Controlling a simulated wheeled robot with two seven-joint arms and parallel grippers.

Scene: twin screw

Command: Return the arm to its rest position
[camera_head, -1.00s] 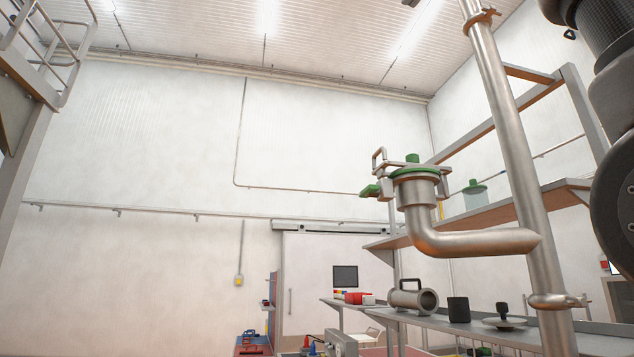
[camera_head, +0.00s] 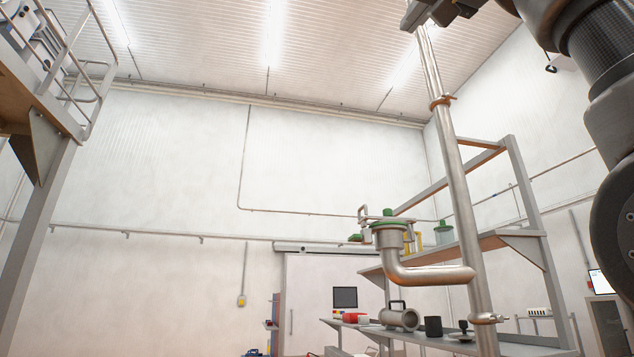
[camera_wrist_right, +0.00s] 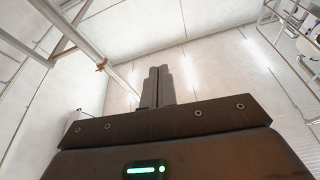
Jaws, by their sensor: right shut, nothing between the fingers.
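My right arm comes down the right side of the head view, and its gripper (camera_head: 411,20) shows at the top edge, partly cut off. In the right wrist view the two grey fingers (camera_wrist_right: 158,85) lie side by side, shut and empty, pointing up toward the ceiling. In the head view the gripper overlaps the top of a tall steel pipe (camera_head: 447,130); I cannot tell the distance between them. My left gripper is not in view.
The pipe carries a bent branch (camera_head: 430,275) with a green-ringed clamp fitting (camera_head: 389,222) on top. Behind stand shelves (camera_head: 500,238) holding a metal cylinder (camera_head: 399,319) and a black cup (camera_head: 433,326). A railed platform (camera_head: 62,75) rises at left. The middle air is open.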

